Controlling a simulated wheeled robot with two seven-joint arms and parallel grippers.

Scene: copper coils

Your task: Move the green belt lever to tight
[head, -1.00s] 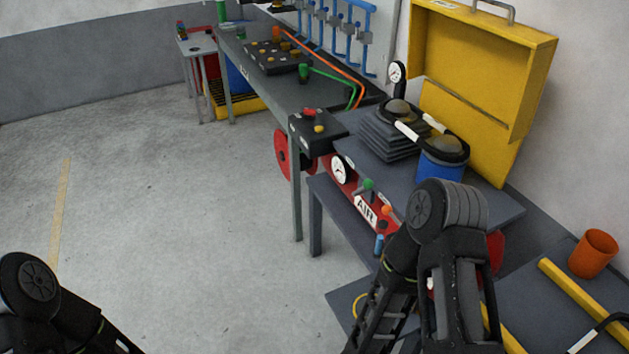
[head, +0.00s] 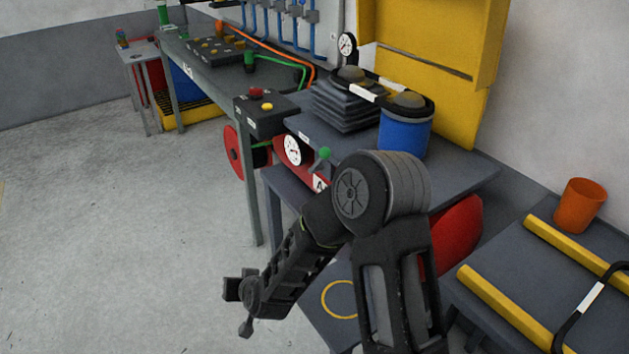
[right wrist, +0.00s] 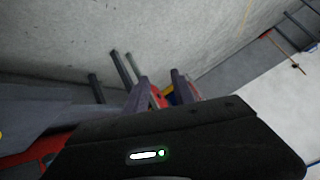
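A lever with a green knob (head: 323,153) stands by the red tank under the near bench, right of a white dial gauge (head: 293,151). My right arm passes close in front of it and hides most of the AIR label. No tight marking is readable. My right gripper (head: 240,305) hangs low over the floor, down and left of the lever and apart from it. It is small and partly turned away, so its opening is unclear. The right wrist view shows a dark housing with a lit strip but no lever. My left gripper is out of view.
A black box with red and yellow buttons (head: 262,112) stands on the bench left of the lever. A blue drum (head: 405,131) and black bellows (head: 344,102) stand above. A lower table with yellow rails (head: 510,308) is at right. Open floor (head: 110,250) lies left.

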